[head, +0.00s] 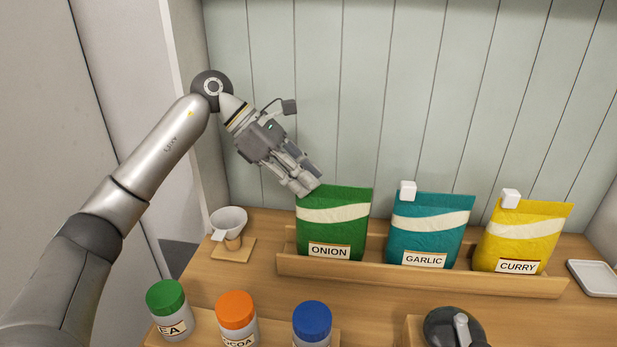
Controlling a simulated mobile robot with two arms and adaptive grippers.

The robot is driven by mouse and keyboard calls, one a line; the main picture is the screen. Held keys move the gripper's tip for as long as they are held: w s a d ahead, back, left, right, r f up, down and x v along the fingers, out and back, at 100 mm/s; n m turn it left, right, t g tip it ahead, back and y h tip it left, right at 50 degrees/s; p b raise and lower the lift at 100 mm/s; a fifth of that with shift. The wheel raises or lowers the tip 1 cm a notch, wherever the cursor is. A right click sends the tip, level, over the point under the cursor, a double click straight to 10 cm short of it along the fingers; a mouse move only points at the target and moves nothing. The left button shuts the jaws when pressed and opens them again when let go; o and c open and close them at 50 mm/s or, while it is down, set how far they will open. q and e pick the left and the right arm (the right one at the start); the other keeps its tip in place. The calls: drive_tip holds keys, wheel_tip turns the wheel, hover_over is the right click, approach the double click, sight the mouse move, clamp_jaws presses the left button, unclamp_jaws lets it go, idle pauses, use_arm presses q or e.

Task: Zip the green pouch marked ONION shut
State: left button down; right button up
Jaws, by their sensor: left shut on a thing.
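The green pouch marked ONION (335,232) stands upright at the left end of a wooden rack. My left gripper (307,188) is at the pouch's top left corner, its fingers shut there. The other pouches each have a white slider at their top left; the green pouch's slider is hidden behind my left fingers, which are shut where it would sit. Whether the pouch's top edge is open or closed cannot be told. My right gripper is not in view.
A teal GARLIC pouch (428,230) and a yellow CURRY pouch (522,237) share the wooden rack (420,276). Jars with green (166,297), orange (236,309) and blue (312,319) lids stand in front. A white tray (595,278) lies right.

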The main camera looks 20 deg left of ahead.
use_arm(q)
drive_tip(key=c, duration=1.3)
unclamp_jaws()
drive_tip(key=shift+a, duration=0.2)
drive_tip(key=shift+r, duration=0.1)
drive_tip(key=v, duration=1.2)
drive_tip(key=shift+s, duration=0.1)
